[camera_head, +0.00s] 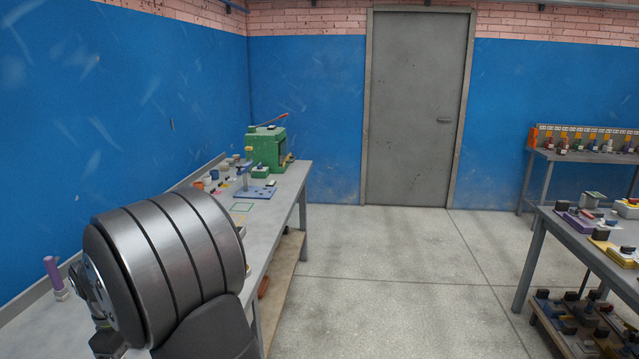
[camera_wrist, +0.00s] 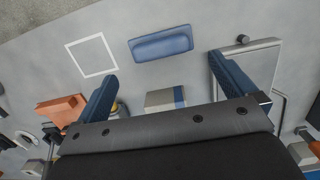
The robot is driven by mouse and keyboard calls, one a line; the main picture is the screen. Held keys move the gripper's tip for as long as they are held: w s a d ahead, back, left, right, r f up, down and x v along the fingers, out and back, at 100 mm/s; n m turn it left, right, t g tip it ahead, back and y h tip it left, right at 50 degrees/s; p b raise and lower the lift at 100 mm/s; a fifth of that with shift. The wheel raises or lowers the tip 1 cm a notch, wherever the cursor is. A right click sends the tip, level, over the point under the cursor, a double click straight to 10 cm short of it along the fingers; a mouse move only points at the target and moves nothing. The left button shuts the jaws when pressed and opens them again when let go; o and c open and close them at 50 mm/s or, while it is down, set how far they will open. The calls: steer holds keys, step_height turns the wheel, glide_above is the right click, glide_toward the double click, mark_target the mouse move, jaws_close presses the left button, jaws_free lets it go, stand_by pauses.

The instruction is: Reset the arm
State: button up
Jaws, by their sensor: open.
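My gripper (camera_wrist: 163,65) shows in the wrist view with its two blue fingers wide apart and nothing between them. It is above the grey workbench (camera_wrist: 40,60). A pale box with a blue stripe (camera_wrist: 165,100) sits between the fingers, close to the gripper body in the picture. In the head view my large grey arm joint fills the lower left, and I cannot make out the fingers there.
An orange object (camera_wrist: 62,108) is near the left finger; a grey plate (camera_wrist: 262,62) is behind the right finger. In the head view, a green machine (camera_head: 267,150) and a blue-based fixture (camera_head: 255,192) stand at the bench's far end. A purple cylinder (camera_head: 52,272) stands left. The middle floor is clear.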

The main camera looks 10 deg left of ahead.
steer(key=f, duration=0.4)
steer(key=d+f, duration=0.1)
steer(key=f, duration=0.2)
steer(key=shift+f, duration=0.1)
step_height(320, 180, up, 5)
steer(key=shift+f, duration=0.2)
steer(key=w+d+r, duration=0.5)
steer(key=d+r, duration=0.2)
steer(key=d, duration=0.4)
steer(key=w+d+f+m, duration=0.8)
steer(key=w+d+f, duration=0.3)
steer(key=d+f, duration=0.1)
steer(key=w+d+f+m, duration=0.2)
steer(key=d+f+m, duration=0.3)
steer(key=d, duration=0.4)
steer(key=w+d+f+m+g+y, duration=0.1)
steer(key=d+f+m, duration=0.4)
steer(key=d+f, duration=0.2)
steer(key=shift+w+d+f, duration=0.35)
steer(key=shift+d, duration=0.8)
